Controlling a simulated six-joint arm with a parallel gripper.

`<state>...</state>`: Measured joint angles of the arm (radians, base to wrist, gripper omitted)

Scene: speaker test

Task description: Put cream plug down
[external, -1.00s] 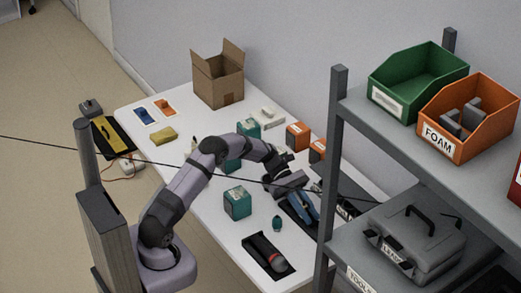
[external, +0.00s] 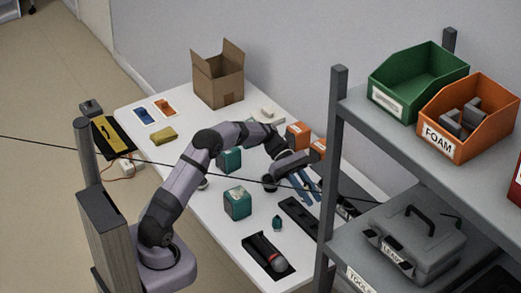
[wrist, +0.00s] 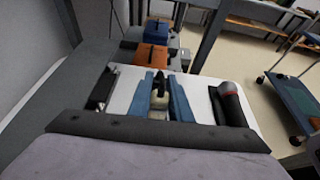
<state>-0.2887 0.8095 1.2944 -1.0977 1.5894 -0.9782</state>
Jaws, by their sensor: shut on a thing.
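My gripper (external: 306,188) has blue fingers and is above the right side of the white table (external: 215,205) in the external view. In the wrist view, my gripper (wrist: 161,84) is shut on the cream plug (wrist: 159,98), which sits between the two blue fingers. The plug looks pale with a darker upper part. In the external view the plug is hidden by the fingers or too small to make out. A long dark tray (external: 296,212) lies on the table just below the gripper.
A black tray (external: 252,245) holds a grey and red tool (external: 279,263). Teal boxes (external: 237,203), a small teal item (external: 277,223) and orange boxes (external: 298,135) stand around the arm. A grey shelf post (external: 332,160) rises close to the right. A cardboard box (external: 218,80) stands at the back.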

